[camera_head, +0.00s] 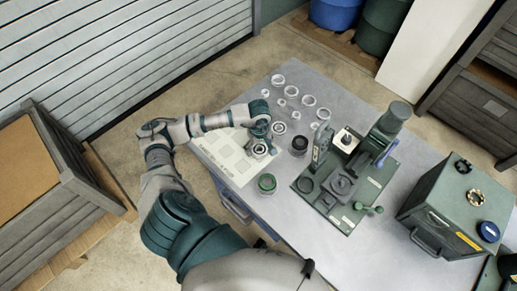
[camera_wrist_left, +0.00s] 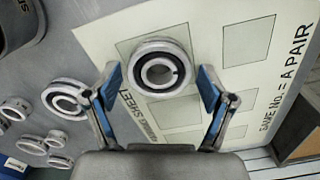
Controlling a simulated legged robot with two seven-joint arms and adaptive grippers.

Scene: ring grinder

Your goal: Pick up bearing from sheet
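The pairing sheet (camera_wrist_left: 282,68) is a cream sheet with printed squares, and it also shows on the table in the head view (camera_head: 218,150). A bearing (camera_wrist_left: 160,66) with a light metal outer ring and a dark inner band lies on a square of the sheet. My left gripper (camera_wrist_left: 161,84) is open, with its blue-padded fingers apart, one on each side of the bearing in the picture. No contact with the bearing shows. In the head view the left gripper (camera_head: 260,148) is above the sheet's right part and partly hides the bearing. My right gripper is not in view.
Several loose rings (camera_head: 308,100) lie on the grey table (camera_head: 330,245) beyond the sheet. A green-topped cylinder (camera_head: 267,183) and a dark cup (camera_head: 299,146) stand close to the gripper. A green grinder (camera_head: 342,185) stands to the right, with a green box (camera_head: 450,215) beyond it.

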